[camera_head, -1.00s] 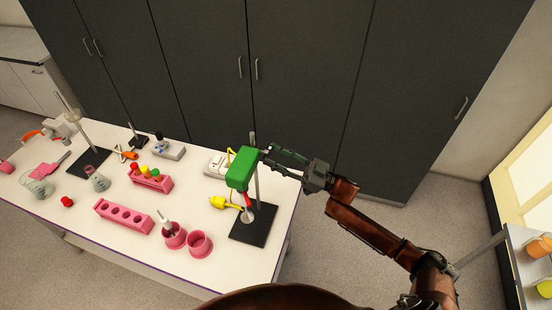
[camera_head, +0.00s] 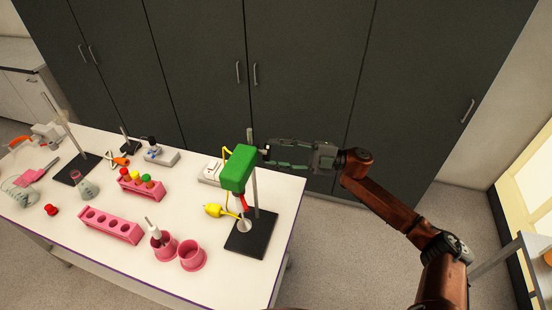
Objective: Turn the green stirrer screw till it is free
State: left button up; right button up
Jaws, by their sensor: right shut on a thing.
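The green stirrer (camera_head: 239,167) is a box-shaped head mounted on a thin metal rod (camera_head: 255,190) that rises from a dark base plate (camera_head: 246,244). My right gripper (camera_head: 268,154) reaches in from the right, level with the upper right side of the green head. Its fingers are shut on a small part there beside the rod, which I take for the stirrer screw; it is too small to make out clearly. My left gripper is not in view.
Pink beakers (camera_head: 192,256), an empty pink rack (camera_head: 110,226) and a rack with coloured caps (camera_head: 142,185) stand left of the stirrer. Dark cabinets (camera_head: 310,80) stand behind the white table (camera_head: 205,288).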

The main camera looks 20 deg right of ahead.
jog(key=shift+r+n+g+h+b, duration=0.15)
jog(key=shift+n+g+h+b, duration=0.35)
jog(key=shift+n, duration=1.05)
jog(key=shift+r+n+g+h+b, duration=0.15)
jog(key=shift+n+h+b, duration=0.5)
jog(key=shift+n, duration=0.9)
jog(key=o, duration=1.2)
jog(key=shift+c, duration=0.2)
jog(key=v, duration=1.2)
jog(key=shift+f, duration=0.2)
